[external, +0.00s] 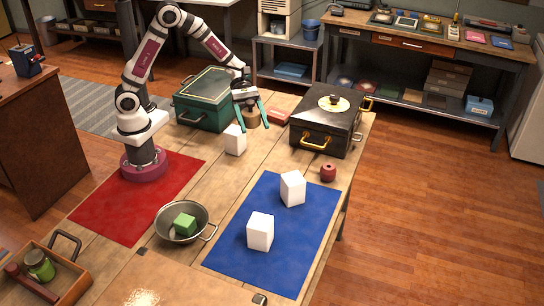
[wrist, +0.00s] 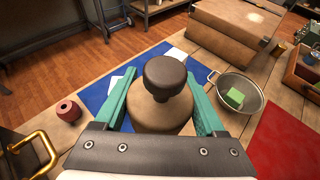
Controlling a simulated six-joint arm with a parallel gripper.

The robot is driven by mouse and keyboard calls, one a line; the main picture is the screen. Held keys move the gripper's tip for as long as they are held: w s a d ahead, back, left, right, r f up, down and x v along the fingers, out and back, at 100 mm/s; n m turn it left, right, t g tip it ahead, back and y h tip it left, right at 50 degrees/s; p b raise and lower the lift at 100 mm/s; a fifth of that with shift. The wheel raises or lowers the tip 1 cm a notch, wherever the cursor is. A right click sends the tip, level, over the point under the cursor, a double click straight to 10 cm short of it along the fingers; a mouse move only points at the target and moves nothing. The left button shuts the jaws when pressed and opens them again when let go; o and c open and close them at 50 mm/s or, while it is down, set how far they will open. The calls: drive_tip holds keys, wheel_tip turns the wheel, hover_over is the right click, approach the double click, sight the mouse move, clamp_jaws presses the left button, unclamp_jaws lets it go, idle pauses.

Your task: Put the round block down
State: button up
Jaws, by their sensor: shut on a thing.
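My gripper (external: 252,122) has its two teal fingers closed around a round tan-brown block (external: 251,118), between the green case and the black case. In the wrist view the round block (wrist: 160,108) sits between the fingers, with a dark knob on its top facing the camera. The fingers hide its sides. Its underside is hidden, and I cannot tell whether it touches the table.
A white block (external: 235,140) stands just in front of my gripper. The green case (external: 205,98) is left, the black case (external: 325,122) right. Two white blocks stand on the blue mat (external: 270,200). A red spool (external: 328,172), metal pan (external: 182,222) and clear red mat (external: 135,195) are nearby.

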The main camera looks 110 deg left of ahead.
drive_tip(key=s+d+f+m+g, duration=0.2)
drive_tip(key=s+f+m+g, duration=0.85)
drive_tip(key=m+g, duration=0.6)
drive_tip(key=s+a+r+m+g+y, duration=0.1)
drive_tip(key=a+m+y, duration=0.3)
drive_tip(key=m+y, duration=0.1)
drive_tip(key=a+r+m+g+y, duration=0.1)
drive_tip(key=a+m+g+y, duration=0.1)
drive_tip(key=a+m+y, duration=0.2)
drive_tip(key=s+a+m+g+y, duration=0.1)
drive_tip(key=a+m+y, duration=0.4)
drive_tip(key=a+y, duration=0.1)
drive_tip(key=shift+s+a+r+m+g+y, duration=0.25)
drive_tip(key=shift+s+r+m+g+y, duration=0.1)
drive_tip(key=shift+r+y, duration=0.05)
drive_tip(key=w+a+r+m+t+y, duration=0.7)
drive_tip(key=w+r+m, duration=0.1)
drive_tip(key=w, duration=0.1)
hover_over(270, 131)
drive_tip(key=f, duration=1.8)
drive_tip(key=shift+w+d+f, duration=0.1)
drive_tip(key=shift+w+d, duration=0.1)
drive_tip(key=shift+d, duration=0.15)
drive_tip(key=f, duration=0.4)
drive_tip(key=shift+s+a+m, duration=0.1)
drive_tip(key=shift+a+m, duration=0.2)
drive_tip(key=shift+f, duration=0.15)
